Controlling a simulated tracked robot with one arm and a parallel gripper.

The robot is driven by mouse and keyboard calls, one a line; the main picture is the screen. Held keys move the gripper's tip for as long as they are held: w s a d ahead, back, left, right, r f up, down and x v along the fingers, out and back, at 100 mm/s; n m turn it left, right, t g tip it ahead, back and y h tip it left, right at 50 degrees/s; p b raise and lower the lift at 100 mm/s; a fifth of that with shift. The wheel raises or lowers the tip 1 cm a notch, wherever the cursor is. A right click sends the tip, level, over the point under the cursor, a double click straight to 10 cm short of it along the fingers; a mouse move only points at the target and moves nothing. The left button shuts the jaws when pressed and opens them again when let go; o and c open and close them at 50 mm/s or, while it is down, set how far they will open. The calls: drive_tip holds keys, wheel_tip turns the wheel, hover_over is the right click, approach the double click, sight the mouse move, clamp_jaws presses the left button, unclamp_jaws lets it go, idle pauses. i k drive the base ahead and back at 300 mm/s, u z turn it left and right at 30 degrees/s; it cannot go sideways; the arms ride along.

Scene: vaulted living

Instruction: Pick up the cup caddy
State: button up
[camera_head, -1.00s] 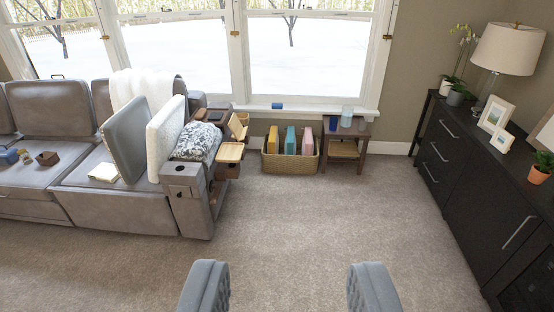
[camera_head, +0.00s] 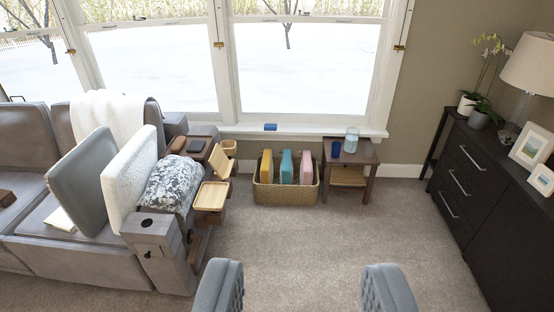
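My gripper (camera_head: 303,288) is open and empty at the bottom of the view, its two grey padded fingers wide apart above the carpet. Several wooden pieces sit at the arm of the grey sofa, ahead and to the left of my gripper. They include a light wooden tray (camera_head: 211,196), a tilted wooden panel (camera_head: 219,161) and a small wooden cup-like holder (camera_head: 229,147). Another brown wooden piece with a dark flat item (camera_head: 196,144) lies behind them. Which of these is the cup caddy I cannot tell for certain. My gripper touches none of them.
The grey sofa (camera_head: 85,262) fills the left, with upright cushions and a patterned pillow (camera_head: 172,184). A wicker basket (camera_head: 285,194) and a small side table (camera_head: 368,155) stand below the window. A dark cabinet (camera_head: 480,195) lines the right. The carpet (camera_head: 330,240) between is clear.

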sight(230, 147)
drive_tip(key=u, duration=0.2)
drive_tip(key=i, duration=4.05)
drive_tip(key=u, duration=0.15)
